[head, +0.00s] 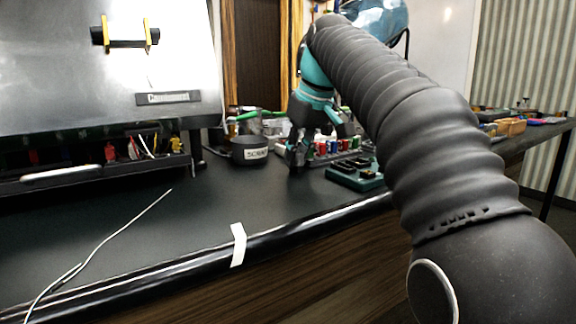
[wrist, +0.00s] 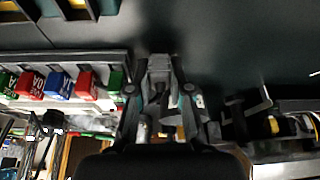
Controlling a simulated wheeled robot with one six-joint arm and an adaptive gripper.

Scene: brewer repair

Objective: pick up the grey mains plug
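My gripper (head: 298,152) points down close over the dark bench top, beside a dark cup with a lettered label. In the wrist view my gripper (wrist: 160,70) has its fingers drawn in toward the middle. A pale grey blocky shape shows between or just beyond the fingertips. I cannot tell whether it is the grey mains plug or part of the fingers, nor whether the fingers press on it. No other grey plug can be made out. A thin pale cable (head: 105,240) lies at the front left of the bench and runs over its edge.
The cup (head: 249,150) stands left of my gripper. A tray of coloured small parts (head: 325,147) and a dark green block (head: 355,174) lie to its right. The steel machine (head: 75,85) fills the back left. The front middle of the bench is clear except a white strip (head: 238,245).

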